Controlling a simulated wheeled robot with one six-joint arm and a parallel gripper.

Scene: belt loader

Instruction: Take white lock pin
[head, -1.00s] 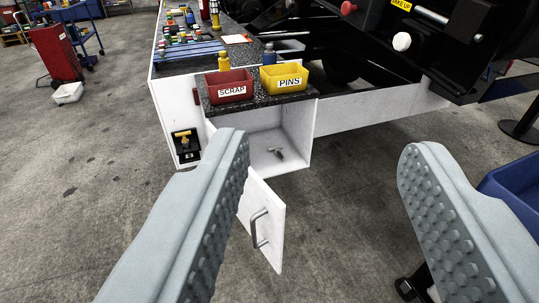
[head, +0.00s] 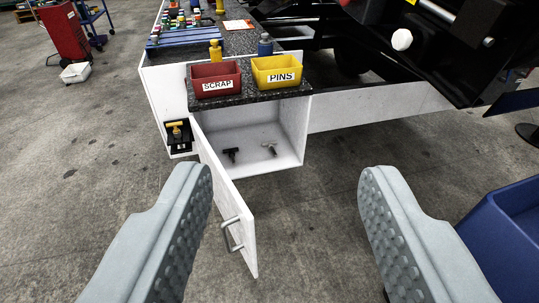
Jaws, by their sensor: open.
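A pale T-handled pin (head: 270,149), whitish-grey, lies on the floor of the open white cabinet (head: 303,118) in the head view. A black T-handled pin (head: 231,154) lies to its left. A yellow T-handled pin (head: 175,128) sits in a black holder on the cabinet's outer left side. My gripper (head: 286,178) is open and empty, with its two grey ribbed fingers apart in front of the cabinet. Both pins inside show between and beyond the fingertips. No finger touches a pin.
The cabinet door (head: 222,180) hangs open towards me, near the left finger. A red SCRAP bin (head: 216,69) and a yellow PINS bin (head: 282,65) stand on the dark counter above. A white knob (head: 402,39) is on the black machine. A blue bin (head: 505,235) stands at right.

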